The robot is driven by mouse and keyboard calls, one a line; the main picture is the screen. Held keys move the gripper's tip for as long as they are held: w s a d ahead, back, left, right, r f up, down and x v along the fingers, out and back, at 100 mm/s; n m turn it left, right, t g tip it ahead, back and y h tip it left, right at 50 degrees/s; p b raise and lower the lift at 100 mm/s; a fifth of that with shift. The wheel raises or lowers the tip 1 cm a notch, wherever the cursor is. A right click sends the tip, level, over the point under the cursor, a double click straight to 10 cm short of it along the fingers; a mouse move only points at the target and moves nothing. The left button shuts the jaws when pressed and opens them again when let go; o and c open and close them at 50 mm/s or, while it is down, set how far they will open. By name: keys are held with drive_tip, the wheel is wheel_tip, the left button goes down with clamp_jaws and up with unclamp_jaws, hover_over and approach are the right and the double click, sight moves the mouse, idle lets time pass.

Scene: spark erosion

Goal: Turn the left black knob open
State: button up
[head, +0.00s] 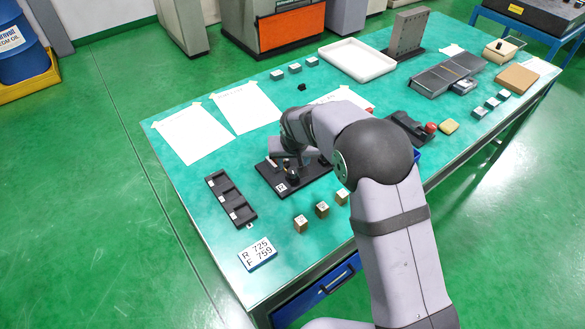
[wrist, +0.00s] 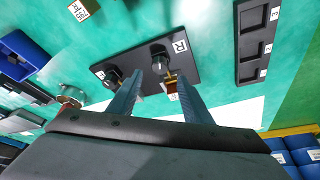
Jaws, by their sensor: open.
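A black plate (head: 310,177) with an "R" label lies on the green table in the head view. It also shows in the wrist view (wrist: 133,62), where it carries two black knobs. The knob by the "R" label (wrist: 160,59) is just beyond the gap between my fingertips; whether they touch it cannot be told. The other knob (wrist: 112,76) is near my left-hand finger in that view. My gripper (wrist: 157,82) is open over the plate. A small copper-coloured block (wrist: 172,88) shows between the fingers. In the head view my arm hides part of the plate.
A black tray with compartments (head: 222,186) lies left of the plate. White sheets (head: 193,133) lie behind. A black fixture with a red knob (head: 430,127) stands to the right.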

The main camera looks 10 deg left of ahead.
sight(293, 171)
drive_tip(key=shift+p+x, duration=1.1)
drive_tip(key=shift+x, duration=2.2)
drive_tip(key=c, duration=1.1)
